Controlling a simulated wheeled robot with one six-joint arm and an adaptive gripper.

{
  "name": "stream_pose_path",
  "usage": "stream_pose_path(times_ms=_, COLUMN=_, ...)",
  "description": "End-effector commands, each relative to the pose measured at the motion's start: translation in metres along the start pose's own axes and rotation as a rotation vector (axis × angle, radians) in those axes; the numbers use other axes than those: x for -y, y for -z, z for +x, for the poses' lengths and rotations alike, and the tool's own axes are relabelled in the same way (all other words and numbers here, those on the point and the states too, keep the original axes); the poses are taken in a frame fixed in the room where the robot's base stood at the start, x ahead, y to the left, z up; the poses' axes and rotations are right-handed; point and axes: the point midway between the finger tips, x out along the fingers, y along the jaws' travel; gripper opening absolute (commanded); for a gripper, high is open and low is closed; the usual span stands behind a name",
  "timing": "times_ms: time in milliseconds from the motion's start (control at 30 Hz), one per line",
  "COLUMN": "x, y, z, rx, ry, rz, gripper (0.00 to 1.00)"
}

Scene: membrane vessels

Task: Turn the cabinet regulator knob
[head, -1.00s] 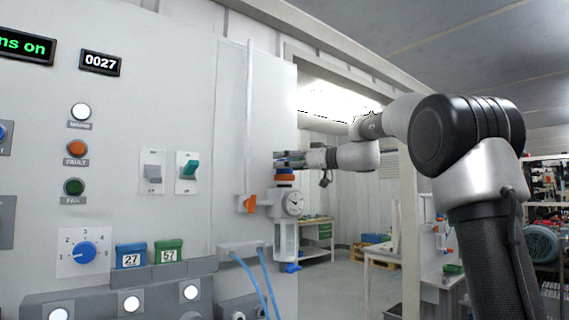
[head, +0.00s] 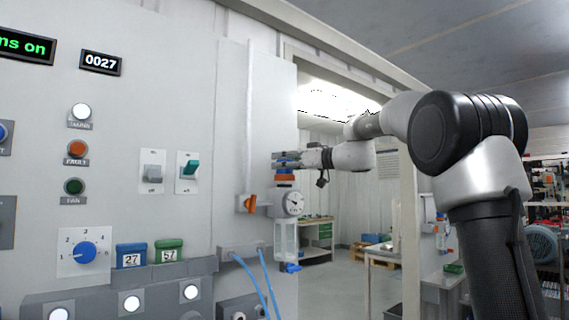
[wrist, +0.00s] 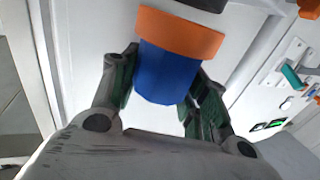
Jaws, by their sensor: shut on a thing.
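The regulator (head: 292,203) is mounted at the right edge of the cabinet, with a round dial gauge and a clear bowl below it. Its blue knob (wrist: 168,75) has an orange collar (wrist: 180,32), and the collar also shows in the head view (head: 285,178). My gripper (head: 285,158) reaches in from the right at the top of the regulator. In the wrist view my gripper (wrist: 165,88) has a finger on each side of the blue knob and is shut on it. The fingers hide much of the knob in the head view.
An orange valve handle (head: 249,204) sits just left of the regulator. Blue hoses (head: 252,277) hang below it. Toggle switches (head: 187,170) and a blue selector dial (head: 82,252) are further left on the panel. An open doorway lies to the right.

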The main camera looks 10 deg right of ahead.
Motion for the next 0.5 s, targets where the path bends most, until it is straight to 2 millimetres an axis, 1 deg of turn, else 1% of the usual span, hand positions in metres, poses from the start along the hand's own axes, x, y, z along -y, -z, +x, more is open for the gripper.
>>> stream_pose_path(times_ms=500, x=0.0026, y=0.0008, z=0.0006, rx=-0.001, ry=-0.33, rz=-0.002, gripper=0.21)
